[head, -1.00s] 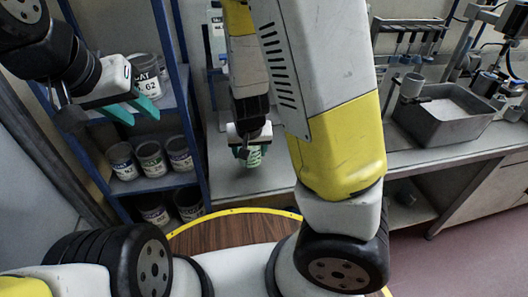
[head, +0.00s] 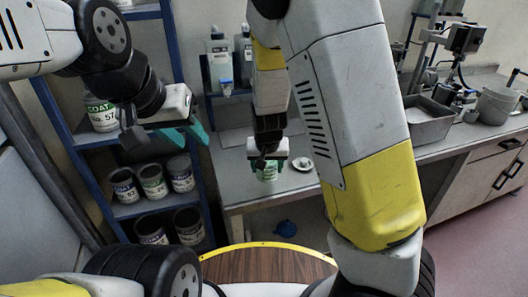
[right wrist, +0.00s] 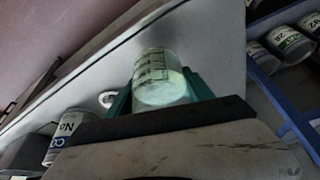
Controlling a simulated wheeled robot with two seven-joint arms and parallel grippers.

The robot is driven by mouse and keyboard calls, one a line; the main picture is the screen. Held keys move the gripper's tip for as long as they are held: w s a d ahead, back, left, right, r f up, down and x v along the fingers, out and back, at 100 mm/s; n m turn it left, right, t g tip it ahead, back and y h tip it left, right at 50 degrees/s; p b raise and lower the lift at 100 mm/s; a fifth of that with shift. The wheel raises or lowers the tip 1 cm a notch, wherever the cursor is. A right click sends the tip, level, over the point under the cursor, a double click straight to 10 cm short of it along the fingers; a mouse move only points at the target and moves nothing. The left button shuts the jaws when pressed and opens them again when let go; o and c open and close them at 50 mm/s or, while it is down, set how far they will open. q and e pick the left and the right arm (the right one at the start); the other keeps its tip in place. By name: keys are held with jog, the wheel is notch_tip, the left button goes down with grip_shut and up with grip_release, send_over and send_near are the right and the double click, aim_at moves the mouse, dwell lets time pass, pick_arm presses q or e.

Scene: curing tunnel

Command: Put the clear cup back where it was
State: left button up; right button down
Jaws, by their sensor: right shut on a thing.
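The clear cup (right wrist: 160,75), with measuring marks and pale greenish contents, is between the green fingers of my right gripper (head: 267,162). That gripper is shut on it, and the cup (head: 267,173) shows just below the fingers in the head view. It is over the front part of the grey bench (head: 235,190); I cannot tell whether its base touches the bench. My left gripper (head: 190,134) is empty, with its green fingers apart, in front of the blue shelf rack.
A small white dish (head: 301,164) lies on the bench just right of the cup. Coating cans (head: 153,181) fill the blue rack (head: 130,210) at left. Bottles (head: 219,58) stand on a small shelf behind. A grey tray (head: 428,122) is at right; a blue funnel (head: 286,228) is below the bench.

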jog(key=w, duration=0.5)
jog(key=w+a, duration=0.1)
jog(key=w, duration=0.1)
jog(key=shift+w+a+f, duration=0.1)
jog(key=shift+w+f, duration=0.1)
jog(key=shift+f, duration=0.15)
jog(key=shift+w+f, duration=0.2)
jog(key=shift+f, duration=1.6)
jog(key=shift+f, duration=0.1)
jog(key=shift+c, duration=1.9)
grip_release()
